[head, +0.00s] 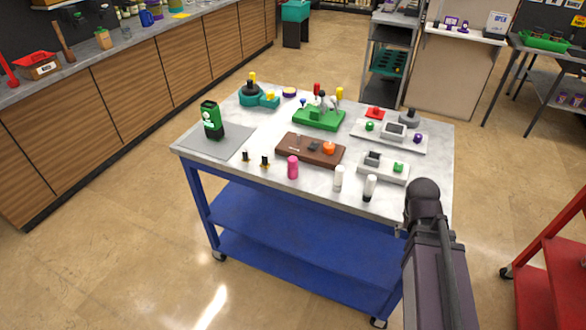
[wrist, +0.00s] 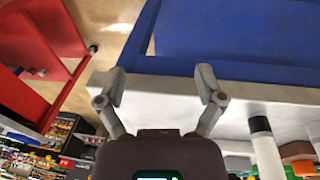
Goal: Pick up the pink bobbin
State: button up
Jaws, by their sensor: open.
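The pink bobbin (head: 293,168) stands upright near the front edge of the grey-topped table (head: 240,112) in the head view. It stands in front of a brown block with an orange knob (head: 310,149). I do not see the bobbin in the wrist view. My gripper (wrist: 161,82) is open and empty in the wrist view, with the table's edge behind its fingers. In the head view my arm reaches the table's front right corner, well to the right of the bobbin, and its fingers are hidden there.
A white bobbin (head: 338,178) and a white-and-black one (head: 370,188) stand right of the pink one; the latter also shows in the wrist view (wrist: 266,147). Two small black pegs (head: 265,161) stand left. A red cart (head: 550,265) is at the right. Floor in front is clear.

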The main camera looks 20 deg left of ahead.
jog(key=w+a+t, duration=0.1)
jog(key=a, duration=0.2)
jog(key=w+a+t+h, duration=0.1)
jog(key=w+a, duration=0.1)
jog(key=a, duration=0.1)
jog(key=w+a+h+b, duration=0.1)
jog(key=a, duration=0.2)
jog(key=shift+w+r+m+t, duration=0.15)
jog(key=shift+r+m+t, duration=0.15)
jog(key=shift+r+t, duration=0.1)
jog(key=t+y+b, duration=0.2)
jog(key=t, duration=0.8)
send_near(290, 164)
jog(key=s, duration=0.2)
jog(key=shift+r, duration=0.45)
jog(key=shift+w, duration=0.15)
jog(key=b+x, duration=0.1)
jog(key=x, duration=0.3)
jog(key=b+x, duration=0.2)
jog(key=x, duration=0.2)
jog(key=shift+a+f, duration=0.2)
jog(key=shift+w+d, duration=0.1)
jog(key=shift+w, duration=0.1)
jog(key=shift+w+f+b, duration=0.1)
jog(key=shift+w+b, duration=0.05)
jog(key=shift+b, duration=0.15)
